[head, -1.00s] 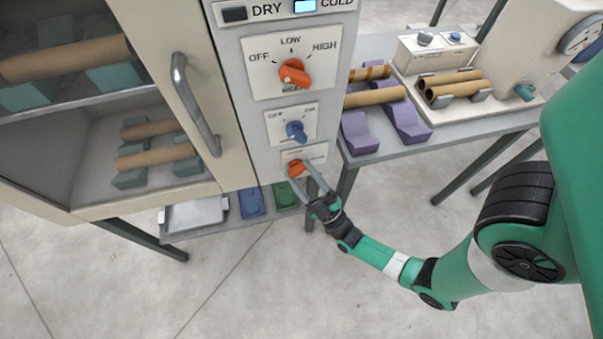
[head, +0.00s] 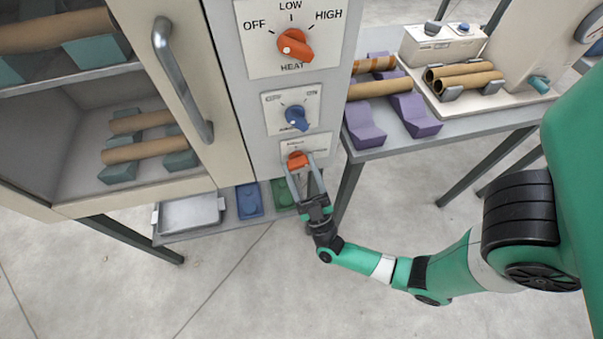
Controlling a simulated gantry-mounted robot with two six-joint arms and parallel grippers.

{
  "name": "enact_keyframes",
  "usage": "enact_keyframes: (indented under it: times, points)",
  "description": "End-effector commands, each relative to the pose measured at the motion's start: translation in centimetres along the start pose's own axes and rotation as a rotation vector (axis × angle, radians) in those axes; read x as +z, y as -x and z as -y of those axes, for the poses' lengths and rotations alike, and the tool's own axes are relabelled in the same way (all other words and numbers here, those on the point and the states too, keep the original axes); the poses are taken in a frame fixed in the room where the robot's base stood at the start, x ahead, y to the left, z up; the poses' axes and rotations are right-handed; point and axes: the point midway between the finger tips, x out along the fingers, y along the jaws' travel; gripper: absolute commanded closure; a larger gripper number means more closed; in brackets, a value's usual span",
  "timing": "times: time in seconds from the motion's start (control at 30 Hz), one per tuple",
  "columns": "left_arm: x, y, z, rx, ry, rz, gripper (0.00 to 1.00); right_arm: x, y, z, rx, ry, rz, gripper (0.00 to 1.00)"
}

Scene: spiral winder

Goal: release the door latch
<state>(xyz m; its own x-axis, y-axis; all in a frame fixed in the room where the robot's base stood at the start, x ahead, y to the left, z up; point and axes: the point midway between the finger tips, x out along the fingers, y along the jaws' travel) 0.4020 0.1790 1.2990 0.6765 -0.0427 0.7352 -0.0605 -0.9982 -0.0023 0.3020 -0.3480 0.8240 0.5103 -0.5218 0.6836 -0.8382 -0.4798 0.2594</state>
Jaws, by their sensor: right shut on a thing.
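The orange door latch knob (head: 297,159) sits on a small white plate at the bottom of the cabinet's control column. My right gripper (head: 303,172) is at this knob from below, its two fingers shut on it. The fingers hide part of the knob and its plate lettering is too small to read. The cabinet door (head: 213,110), with a curved grey handle (head: 182,80), is at the left; tubes on teal supports show behind it. My left gripper is not in view.
Above the latch are a blue knob (head: 296,117) and a large orange heat knob (head: 294,45). A side table (head: 470,125) with purple cradles (head: 414,115) stands at the right. A lower shelf (head: 226,227) holds a metal tray (head: 190,214).

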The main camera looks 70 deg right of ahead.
Motion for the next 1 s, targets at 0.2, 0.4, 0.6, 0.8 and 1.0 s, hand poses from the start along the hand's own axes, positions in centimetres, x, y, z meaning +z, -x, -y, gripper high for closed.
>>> enact_keyframes:
  times: [0.2,0.4,0.6,0.8,1.0]
  points:
    - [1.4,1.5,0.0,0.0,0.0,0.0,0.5,0.2,0.2,0.4,0.102,-0.106,0.0,0.93]
    - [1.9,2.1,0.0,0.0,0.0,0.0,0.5,0.1,0.1,0.4,0.165,-0.167,0.001,0.93]
    - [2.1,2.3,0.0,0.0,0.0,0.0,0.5,0.1,0.0,0.3,0.193,-0.193,0.002,0.93]
    - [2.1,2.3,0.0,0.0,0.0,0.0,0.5,0.0,0.0,0.3,0.198,-0.198,0.002,0.93]
    - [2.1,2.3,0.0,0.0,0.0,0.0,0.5,0.0,0.0,0.3,0.198,-0.198,0.002,0.36]
